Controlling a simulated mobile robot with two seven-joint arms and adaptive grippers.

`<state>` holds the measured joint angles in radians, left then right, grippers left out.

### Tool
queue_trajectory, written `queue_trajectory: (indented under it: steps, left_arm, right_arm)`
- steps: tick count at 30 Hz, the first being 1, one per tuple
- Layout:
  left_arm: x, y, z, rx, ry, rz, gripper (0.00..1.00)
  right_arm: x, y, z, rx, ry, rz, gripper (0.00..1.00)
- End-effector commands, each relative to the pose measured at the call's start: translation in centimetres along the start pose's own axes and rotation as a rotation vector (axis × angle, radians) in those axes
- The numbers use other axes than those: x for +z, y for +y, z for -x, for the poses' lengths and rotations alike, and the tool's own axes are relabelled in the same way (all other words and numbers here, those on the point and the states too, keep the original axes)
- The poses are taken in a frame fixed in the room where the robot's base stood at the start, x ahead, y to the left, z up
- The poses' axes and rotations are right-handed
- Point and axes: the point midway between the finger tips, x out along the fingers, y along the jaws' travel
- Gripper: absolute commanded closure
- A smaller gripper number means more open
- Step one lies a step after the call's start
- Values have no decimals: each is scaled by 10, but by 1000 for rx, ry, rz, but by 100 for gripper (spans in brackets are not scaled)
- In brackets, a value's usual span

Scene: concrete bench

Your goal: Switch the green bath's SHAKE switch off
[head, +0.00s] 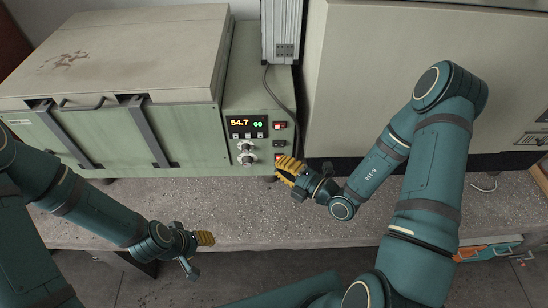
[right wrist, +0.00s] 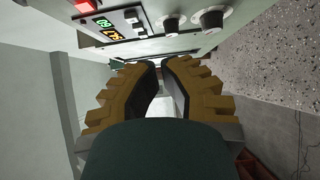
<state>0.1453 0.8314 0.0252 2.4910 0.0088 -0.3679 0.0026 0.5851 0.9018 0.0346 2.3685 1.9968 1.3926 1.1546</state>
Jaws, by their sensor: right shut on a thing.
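The green bath (head: 245,95) stands at the back left, with its control panel facing me. The panel has a lit display (head: 247,126), which also shows sideways in the right wrist view (right wrist: 115,25). To its right are an upper red-lit switch (head: 280,125), a dark switch (head: 279,143) and a lower red switch (head: 278,156); their labels are too small to read. My right gripper (head: 284,167) is at the panel's lower right, just by the lower red switch and partly covering it. Its fingers (right wrist: 165,75) are closed in; what they hold is hidden. My left gripper (head: 208,238) hangs over the bench's front edge, away from the bath.
Two knobs (head: 246,153) sit below the display. A dark cable (head: 283,105) runs down beside the switches. A big pale appliance (head: 400,60) stands at the right. The speckled bench top (head: 190,195) in front of the bath is clear. An orange-and-blue item (head: 487,252) is low at right.

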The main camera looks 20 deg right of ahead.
Motion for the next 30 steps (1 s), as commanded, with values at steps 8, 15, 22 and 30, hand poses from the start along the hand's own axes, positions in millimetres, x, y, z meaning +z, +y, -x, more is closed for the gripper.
queue_trajectory:
  steps: [8, 15, 22, 30]
  left_arm:
    - [0, 0, -3, 0, 0, -1, 53]
    - [0, -1, -4, 0, 1, -1, 53]
    - [0, -1, -4, 0, 0, -1, 53]
    - [0, -1, -4, 0, 0, -1, 53]
  right_arm:
    - [-12, -1, 52, -1, -3, -1, 100]
    - [-17, 0, 68, 1, 0, 1, 100]
    - [-17, 0, 69, 1, 0, 1, 100]
    - [-17, 0, 69, 1, 0, 1, 100]
